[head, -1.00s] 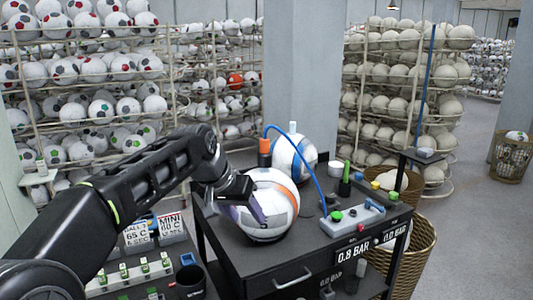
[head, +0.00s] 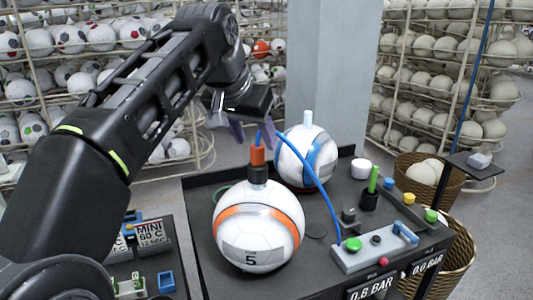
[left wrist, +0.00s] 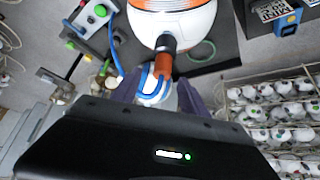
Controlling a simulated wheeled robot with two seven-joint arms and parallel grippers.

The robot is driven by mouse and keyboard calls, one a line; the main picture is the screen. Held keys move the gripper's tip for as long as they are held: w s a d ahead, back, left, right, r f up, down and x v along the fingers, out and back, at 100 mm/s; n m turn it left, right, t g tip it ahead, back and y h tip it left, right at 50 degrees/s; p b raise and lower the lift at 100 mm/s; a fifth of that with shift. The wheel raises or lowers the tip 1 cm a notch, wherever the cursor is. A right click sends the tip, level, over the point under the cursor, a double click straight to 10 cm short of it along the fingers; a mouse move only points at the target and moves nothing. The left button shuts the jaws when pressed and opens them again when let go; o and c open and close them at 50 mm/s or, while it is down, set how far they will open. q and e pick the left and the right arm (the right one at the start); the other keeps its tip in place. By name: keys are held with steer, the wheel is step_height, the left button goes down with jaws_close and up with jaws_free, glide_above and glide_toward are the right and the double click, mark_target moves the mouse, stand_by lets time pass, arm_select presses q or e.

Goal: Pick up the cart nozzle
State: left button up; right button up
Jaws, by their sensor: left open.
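The cart nozzle is an orange cylinder (head: 257,155) on a black collar, upright on top of the white ball with orange stripes (head: 258,228). A blue hose (head: 318,185) runs from its top to the grey control box. My left gripper (head: 253,132) is open just above the nozzle, its purple fingers pointing down to either side of it. In the left wrist view the orange nozzle (left wrist: 164,66) lies just beyond the gap between the open fingers (left wrist: 160,92), with the blue hose looping there. I cannot tell whether the fingers touch it. My right gripper is not in view.
A second ball with blue stripes (head: 306,158) stands close behind on the dark cart top (head: 205,200). The control box (head: 375,250), with buttons and a blue handle, and a green-topped black post (head: 371,190) stand to the right. Ball racks fill the background.

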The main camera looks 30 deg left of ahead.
mark_target(261, 157)
arm_select(q)
steer(key=shift+s, duration=0.2)
steer(key=shift+x, duration=1.35)
steer(key=shift+w, duration=0.1)
steer(key=shift+p+x, duration=0.65)
steer(key=shift+x, duration=1.9)
jaws_close()
